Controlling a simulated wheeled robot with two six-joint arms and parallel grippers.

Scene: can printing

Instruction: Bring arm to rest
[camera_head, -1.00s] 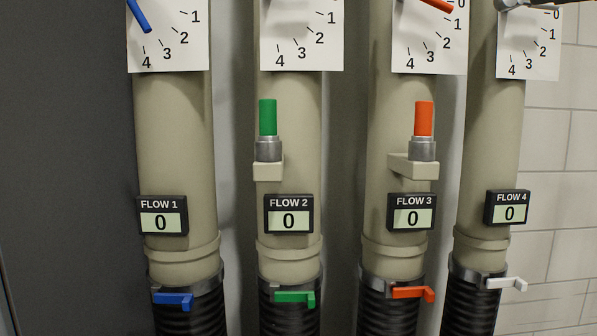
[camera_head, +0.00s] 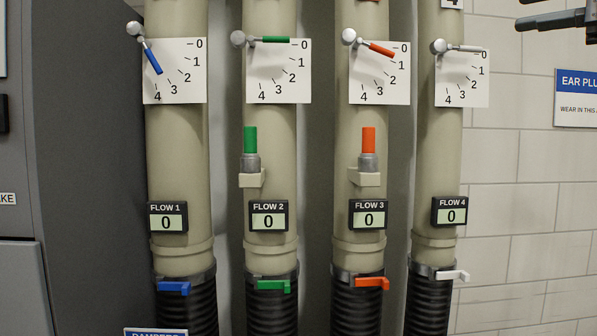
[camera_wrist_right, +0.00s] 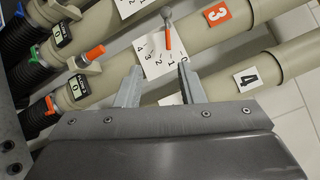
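My right gripper (camera_head: 552,20) shows at the top right of the head view, off the pipes and over the tiled wall. In the right wrist view its two fingers (camera_wrist_right: 160,88) stand apart with nothing between them. My left gripper is in neither view. Four pipes carry dial plates with levers. The blue lever (camera_head: 152,60) points steeply down, near 3. The green lever (camera_head: 275,40) is level at 0. The orange lever (camera_head: 381,48) tilts slightly down, near 1. The white lever (camera_head: 465,48) is level at 0.
Flow displays (camera_head: 268,216) on the pipes read 0. Small coloured handles (camera_head: 372,283) stick out above the black hoses. A dark grey cabinet (camera_head: 90,170) stands at left. An ear plug sign (camera_head: 577,98) hangs on the tiled wall (camera_head: 520,230) at right, where room is free.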

